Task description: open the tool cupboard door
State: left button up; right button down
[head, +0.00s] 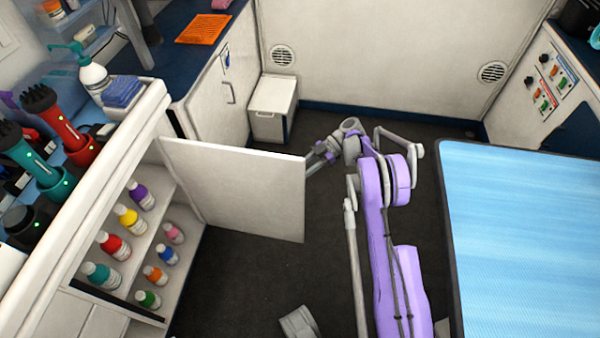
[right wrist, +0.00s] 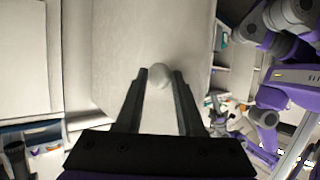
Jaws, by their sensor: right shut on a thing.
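The white tool cupboard door (head: 240,190) stands swung out wide from the cupboard (head: 88,245), whose shelves show. In the right wrist view, my right gripper (right wrist: 160,79) has its two dark fingers on either side of a round pale knob (right wrist: 160,70) on the door panel and is shut on it. In the head view my right wrist is at the far side of the door's free edge, and the fingers are mostly hidden by the door. My left gripper is not in view.
Several coloured bottles (head: 128,217) stand on the cupboard shelves. Dark floor (head: 250,275) is clear in front of the door. A blue-topped table (head: 525,240) stands at the right. A small white cabinet (head: 273,108) stands behind the door, by the back wall.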

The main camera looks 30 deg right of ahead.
jog(key=shift+w+a, duration=0.5)
jog(key=shift+a, duration=0.25)
jog(key=c, duration=0.9)
grip_release()
jog(key=shift+c, duration=0.2)
jog(key=o, duration=0.5)
jog(key=shift+w+a, duration=0.2)
jog(key=shift+a, duration=0.05)
jog(key=shift+s+d+r+p, duration=0.15)
jog(key=shift+r+p, duration=0.45)
jog(key=shift+r, duration=1.95)
jog(key=shift+s+d+r+p, duration=0.1)
jog(key=shift+r+p, duration=0.5)
jog(key=shift+r, duration=1.9)
